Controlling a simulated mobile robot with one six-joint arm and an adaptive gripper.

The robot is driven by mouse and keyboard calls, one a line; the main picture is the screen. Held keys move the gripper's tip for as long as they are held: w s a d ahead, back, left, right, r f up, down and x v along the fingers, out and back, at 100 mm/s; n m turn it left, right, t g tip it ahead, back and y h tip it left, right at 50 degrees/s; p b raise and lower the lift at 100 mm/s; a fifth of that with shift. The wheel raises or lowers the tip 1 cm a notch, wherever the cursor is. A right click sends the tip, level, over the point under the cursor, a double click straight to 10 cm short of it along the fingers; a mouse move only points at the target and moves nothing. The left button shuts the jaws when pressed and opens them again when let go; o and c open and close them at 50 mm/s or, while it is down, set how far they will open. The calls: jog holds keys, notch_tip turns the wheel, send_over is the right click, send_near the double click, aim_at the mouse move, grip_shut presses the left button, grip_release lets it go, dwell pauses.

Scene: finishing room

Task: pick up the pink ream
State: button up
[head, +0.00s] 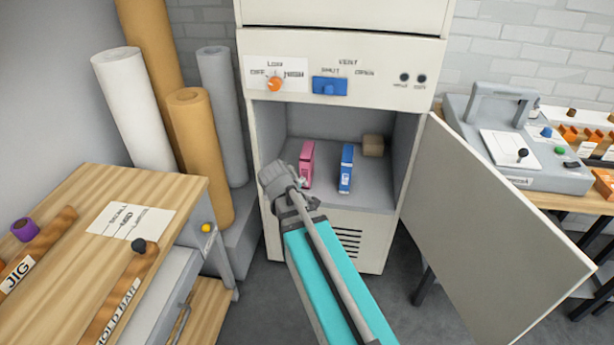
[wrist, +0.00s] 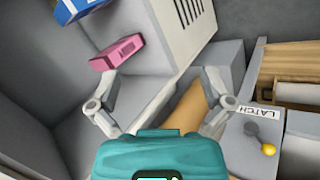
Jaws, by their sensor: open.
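There the pink ream (wrist: 117,52) lies beyond the left fingertip, not between the fingers. The blue ream (wrist: 80,8) is partly cut off at the top edge.
A small brown block (head: 373,146) sits at the compartment's back right. The cabinet door (head: 490,225) hangs open to the right. Paper rolls (head: 203,140) stand left of the cabinet. A wooden bench (head: 160,190) is at the left front, and its latch label shows in the wrist view.

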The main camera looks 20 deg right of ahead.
jog(key=w+d+f+n+t+h+b, duration=0.4)
jog(key=w+d+f+n+b, duration=0.25)
jog(key=w+n+b, duration=0.35)
jog(key=n+t+b, duration=0.7)
jog(key=n+b, duration=0.6)
jog(key=b, duration=0.2)
send_near(305, 163)
jog(key=shift+w+d+f, duration=0.1)
jog(key=shift+w, duration=0.2)
jog(key=shift+x, duration=4.3)
jog(key=shift+x, duration=2.65)
